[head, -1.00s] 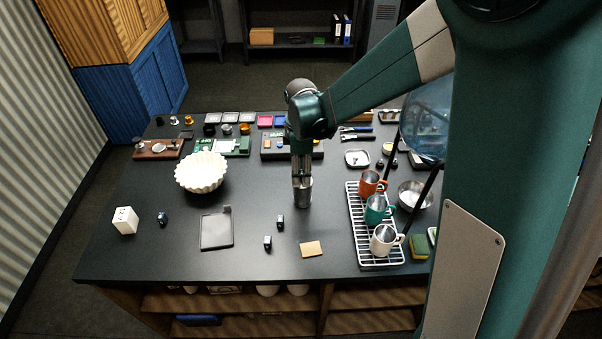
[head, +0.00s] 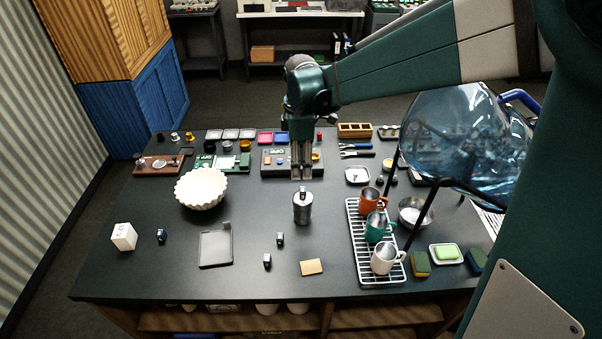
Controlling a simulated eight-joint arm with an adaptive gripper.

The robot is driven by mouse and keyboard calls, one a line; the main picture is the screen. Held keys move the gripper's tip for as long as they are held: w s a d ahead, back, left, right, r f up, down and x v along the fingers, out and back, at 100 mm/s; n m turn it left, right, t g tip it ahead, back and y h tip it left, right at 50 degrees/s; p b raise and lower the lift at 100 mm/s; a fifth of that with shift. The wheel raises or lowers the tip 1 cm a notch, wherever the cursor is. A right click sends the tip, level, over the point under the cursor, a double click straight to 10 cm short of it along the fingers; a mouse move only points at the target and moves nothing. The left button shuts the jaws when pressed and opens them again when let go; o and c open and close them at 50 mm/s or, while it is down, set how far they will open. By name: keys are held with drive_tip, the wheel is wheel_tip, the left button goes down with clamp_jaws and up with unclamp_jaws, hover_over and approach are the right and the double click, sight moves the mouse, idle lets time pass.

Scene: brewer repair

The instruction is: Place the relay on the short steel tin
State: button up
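The short steel tin (head: 303,211) stands upright near the middle of the dark table. A small dark block with a pale mark, which looks like the relay (head: 303,191), rests on top of the tin. My gripper (head: 301,178) is just above it, pointing down, with a gap between its two fingers and nothing seen in them. The fingertips look apart from the block. Similar small dark blocks lie on the table: two in front of the tin (head: 280,239) (head: 267,261) and one at left (head: 161,236).
A white fluted bowl (head: 201,190) stands left of the tin. A dark flat tray (head: 216,249) and a tan card (head: 312,267) lie in front. A wire rack (head: 366,276) with mugs is at right, by a large blue glass vessel (head: 465,135). Boards and small parts line the back.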

drive_tip(key=shift+r, duration=0.5)
idle(0.3)
drive_tip(key=s+d+r+m+t, duration=0.3)
drive_tip(key=s+d+r+m, duration=0.5)
drive_tip(key=s+d, duration=0.25)
drive_tip(key=s+d+m+t, duration=0.2)
drive_tip(key=s+d+m, duration=0.2)
drive_tip(key=s, duration=0.4)
drive_tip(key=s+d+f+m+t, duration=0.1)
drive_tip(key=s+d+m+t, duration=0.1)
drive_tip(key=s+d+m, duration=0.3)
drive_tip(key=s+m, duration=0.1)
drive_tip(key=s, duration=0.1)
drive_tip(key=shift+s+f, duration=0.2)
drive_tip(key=shift+s, duration=0.15)
